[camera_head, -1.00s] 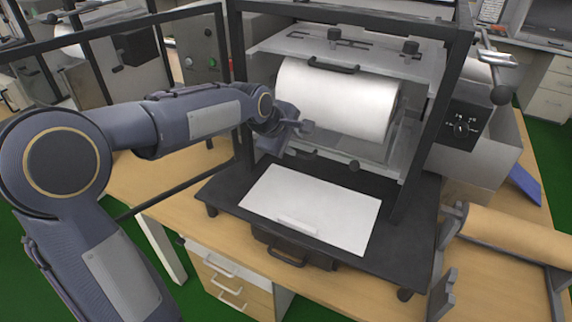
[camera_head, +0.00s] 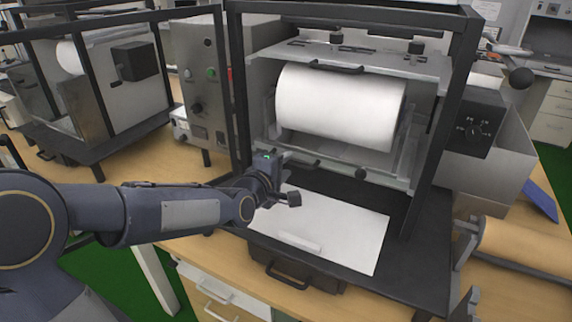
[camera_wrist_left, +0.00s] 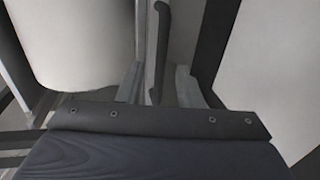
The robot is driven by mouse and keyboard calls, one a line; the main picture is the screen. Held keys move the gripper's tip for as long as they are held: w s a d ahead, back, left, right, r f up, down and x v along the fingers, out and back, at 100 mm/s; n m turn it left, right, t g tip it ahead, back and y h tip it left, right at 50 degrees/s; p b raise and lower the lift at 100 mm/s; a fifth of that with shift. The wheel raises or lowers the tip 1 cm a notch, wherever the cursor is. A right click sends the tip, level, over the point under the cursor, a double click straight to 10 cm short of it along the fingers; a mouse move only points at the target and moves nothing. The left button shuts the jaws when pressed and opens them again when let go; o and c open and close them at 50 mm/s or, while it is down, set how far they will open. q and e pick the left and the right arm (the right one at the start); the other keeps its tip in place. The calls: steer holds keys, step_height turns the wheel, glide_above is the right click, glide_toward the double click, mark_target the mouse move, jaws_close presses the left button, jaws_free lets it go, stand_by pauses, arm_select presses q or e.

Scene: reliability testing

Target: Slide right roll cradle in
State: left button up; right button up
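The white roll (camera_head: 340,108) lies across its grey metal cradle (camera_head: 404,150) inside the black-framed machine. A dark handle bar (camera_head: 318,164) runs along the cradle's lower front. My left gripper (camera_head: 284,180) is at the cradle's lower left front corner, just above the white plate. It is close to the handle bar, but I cannot tell whether it touches. In the left wrist view, part of the white roll (camera_wrist_left: 75,40) fills the upper left, with a dark handle (camera_wrist_left: 160,50) at upper middle. My right gripper is not in view.
A white plate (camera_head: 345,232) lies on the machine's black base (camera_head: 415,260). The black frame post (camera_head: 437,150) stands to the right of the cradle. A brown roll (camera_head: 525,245) on a stand is at the lower right. A control box (camera_head: 200,90) stands left.

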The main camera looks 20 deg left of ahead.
mark_target(296, 154)
arm_select(q)
steer(key=shift+w+f, duration=0.1)
steer(key=shift+w, duration=0.5)
jaws_close()
steer(key=shift+d, duration=0.1)
steer(key=x, duration=0.1)
steer(key=b+x, duration=0.1)
steer(key=x, duration=0.2)
steer(key=shift+w+r, duration=0.25)
steer(key=shift+w, duration=0.05)
steer(key=shift+r, duration=0.25)
